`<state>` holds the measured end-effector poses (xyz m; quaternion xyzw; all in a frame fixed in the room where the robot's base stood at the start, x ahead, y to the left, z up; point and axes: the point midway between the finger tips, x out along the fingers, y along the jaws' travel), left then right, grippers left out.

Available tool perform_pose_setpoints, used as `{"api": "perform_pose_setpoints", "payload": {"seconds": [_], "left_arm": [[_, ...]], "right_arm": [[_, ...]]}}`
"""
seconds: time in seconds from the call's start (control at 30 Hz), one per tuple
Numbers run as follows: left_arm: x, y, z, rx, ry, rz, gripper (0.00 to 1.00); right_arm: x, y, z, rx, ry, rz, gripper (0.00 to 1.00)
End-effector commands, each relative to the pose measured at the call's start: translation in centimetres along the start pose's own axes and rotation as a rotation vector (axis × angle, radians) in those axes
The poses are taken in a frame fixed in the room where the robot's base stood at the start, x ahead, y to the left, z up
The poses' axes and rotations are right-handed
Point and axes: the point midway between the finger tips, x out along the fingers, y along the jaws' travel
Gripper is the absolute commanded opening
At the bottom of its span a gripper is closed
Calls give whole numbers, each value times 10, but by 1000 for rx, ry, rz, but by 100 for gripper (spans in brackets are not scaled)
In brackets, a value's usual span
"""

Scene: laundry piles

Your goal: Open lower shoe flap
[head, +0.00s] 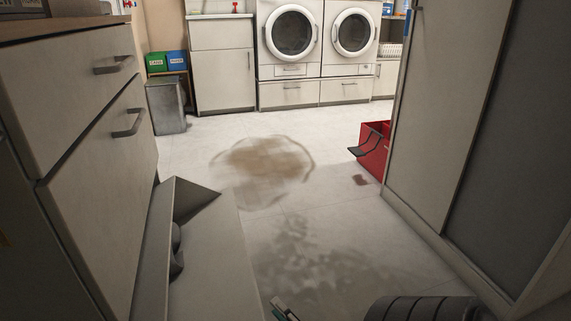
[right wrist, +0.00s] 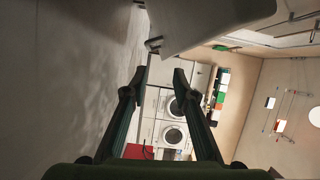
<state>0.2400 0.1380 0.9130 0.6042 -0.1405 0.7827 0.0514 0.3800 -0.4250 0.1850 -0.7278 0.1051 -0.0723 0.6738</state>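A grey-white flap-like panel with a triangular side (head: 200,265) stands tilted out at the lower left, beside the white cabinet. A dark rounded shape shows inside it; I cannot tell what it is. The white cabinet front (head: 85,175) carries two bar handles, an upper one (head: 113,65) and a lower one (head: 128,122). My right gripper (head: 284,308) shows only as a small piece at the bottom edge, apart from the panel. In the right wrist view its two dark fingers (right wrist: 153,88) are spread with nothing between them. A pale panel edge (right wrist: 205,22) lies beyond the fingertips. My left gripper is out of view.
A red crate (head: 373,152) stands on the floor near the tall cabinet (head: 445,90) on the right. A brown puddle (head: 262,165) lies mid-floor. Two front-loading machines (head: 291,32) and a grey bin (head: 166,108) stand at the back. The floor between is otherwise mostly free.

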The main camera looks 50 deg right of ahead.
Motion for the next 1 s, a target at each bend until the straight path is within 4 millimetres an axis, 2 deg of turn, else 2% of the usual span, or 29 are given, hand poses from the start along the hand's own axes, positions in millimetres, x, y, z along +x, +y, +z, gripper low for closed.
{"api": "perform_pose_setpoints", "payload": {"seconds": [0.33, 0.77, 0.93, 0.97, 1.0], "left_arm": [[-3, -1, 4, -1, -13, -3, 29], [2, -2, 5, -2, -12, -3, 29], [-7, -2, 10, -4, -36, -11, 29], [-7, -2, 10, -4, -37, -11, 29], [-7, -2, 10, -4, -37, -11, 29]], "right_arm": [[-21, 5, 1, 0, 0, 2, 26], [-22, 2, 1, 0, 0, 0, 26], [-22, 4, 1, 0, 0, 0, 26], [-22, 4, 1, 0, 0, 0, 24], [-22, 4, 1, 0, 0, 0, 13]]}}
